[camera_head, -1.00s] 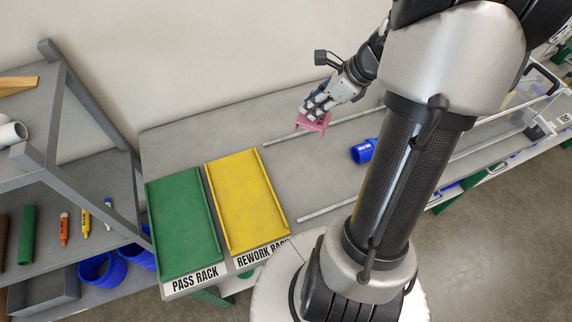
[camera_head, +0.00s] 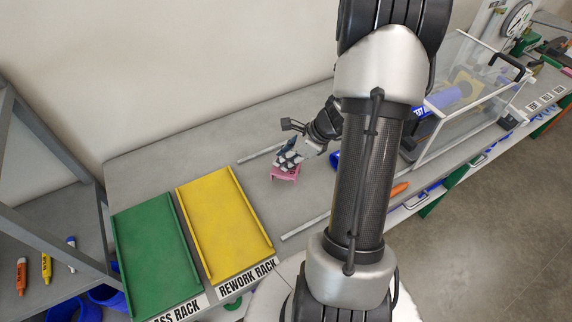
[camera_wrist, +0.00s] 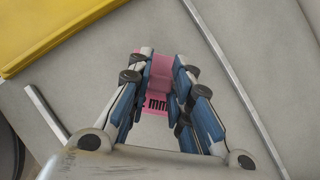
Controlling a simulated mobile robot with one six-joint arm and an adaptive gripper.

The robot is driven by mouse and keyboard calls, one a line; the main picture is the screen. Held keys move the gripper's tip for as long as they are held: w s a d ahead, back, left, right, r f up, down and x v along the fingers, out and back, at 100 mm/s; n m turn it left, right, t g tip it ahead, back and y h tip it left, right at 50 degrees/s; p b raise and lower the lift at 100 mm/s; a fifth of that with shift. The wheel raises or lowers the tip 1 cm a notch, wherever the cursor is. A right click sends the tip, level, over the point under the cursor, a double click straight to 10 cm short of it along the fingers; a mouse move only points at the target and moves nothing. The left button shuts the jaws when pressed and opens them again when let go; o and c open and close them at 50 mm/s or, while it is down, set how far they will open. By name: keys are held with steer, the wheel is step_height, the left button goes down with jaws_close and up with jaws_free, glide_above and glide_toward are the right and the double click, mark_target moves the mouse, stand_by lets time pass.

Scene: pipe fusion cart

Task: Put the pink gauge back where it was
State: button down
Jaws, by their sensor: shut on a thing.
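The pink gauge (camera_head: 286,175) is between the fingers of my gripper (camera_head: 287,160), over the grey bench between the two thin rails. In the wrist view the gauge (camera_wrist: 160,72) sits between the blue-padded fingers of my gripper (camera_wrist: 158,85), and black lettering ending in "mm" shows on its lower part. The fingers are shut on it. I cannot tell whether the gauge touches the bench top.
A yellow rework rack (camera_head: 225,210) and a green pass rack (camera_head: 157,255) lie to the left. Thin rails (camera_head: 260,154) run along the bench. A clear-walled case (camera_head: 455,95) stands right. A blue pipe piece (camera_head: 335,159) is partly behind my arm. An orange item (camera_head: 400,188) lies near the front edge.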

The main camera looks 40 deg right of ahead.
steer(key=shift+f, duration=1.15)
steer(key=shift+b, duration=0.3)
steer(key=shift+f, duration=0.2)
steer(key=c, duration=1.5)
jaws_free()
steer(key=shift+o, duration=0.2)
steer(key=shift+r, duration=0.1)
steer(key=shift+r, duration=0.3)
steer(key=p+v, duration=0.4)
steer(key=v, duration=0.7)
steer(key=shift+s+d+r, duration=0.15)
steer(key=shift+s+r, duration=0.05)
